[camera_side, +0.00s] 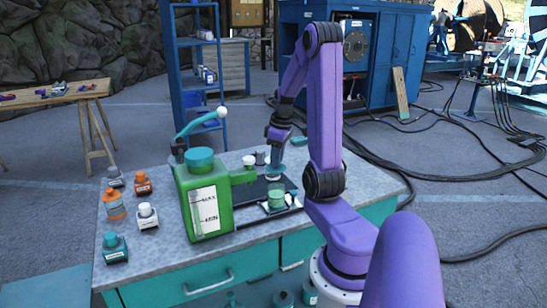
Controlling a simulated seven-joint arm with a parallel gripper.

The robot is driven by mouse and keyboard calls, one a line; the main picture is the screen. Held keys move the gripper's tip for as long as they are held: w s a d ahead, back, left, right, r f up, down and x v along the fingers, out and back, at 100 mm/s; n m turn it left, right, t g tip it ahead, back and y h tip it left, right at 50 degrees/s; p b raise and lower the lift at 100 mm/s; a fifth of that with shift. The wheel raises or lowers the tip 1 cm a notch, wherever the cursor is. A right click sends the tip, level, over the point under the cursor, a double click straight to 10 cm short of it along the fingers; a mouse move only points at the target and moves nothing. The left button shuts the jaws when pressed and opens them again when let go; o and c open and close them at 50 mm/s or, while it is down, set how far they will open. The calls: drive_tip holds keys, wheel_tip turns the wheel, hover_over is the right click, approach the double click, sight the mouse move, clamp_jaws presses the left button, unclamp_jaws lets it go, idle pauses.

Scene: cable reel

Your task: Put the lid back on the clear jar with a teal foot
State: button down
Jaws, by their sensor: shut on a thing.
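My purple arm reaches over the bench, and my gripper (274,158) points down above the dark tray. It is shut on a small pale teal piece (273,170), which looks like the lid, though it is too small to be sure. Just below it a small see-through jar with teal-green colour (277,196) stands upright at the tray's front right. The held piece appears above the jar, apart from its rim. I cannot tell from this side whether the two are lined up. The fingertips are small and partly hidden.
A large green jug (203,200) with a teal cap stands left of the tray (254,190). Several small bottles, orange (114,205), white (148,217) and teal (115,248), stand at the bench's left. The bench's right end (365,182) is mostly clear.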

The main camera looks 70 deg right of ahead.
wheel_tip(320, 180, down, 6)
drive_tip(key=shift+f, duration=0.2)
idle(0.6)
drive_tip(key=shift+f, duration=0.15)
idle(1.8)
drive_tip(key=shift+c, duration=1.9)
unclamp_jaws()
drive_tip(key=shift+r, duration=3.5)
clamp_jaws()
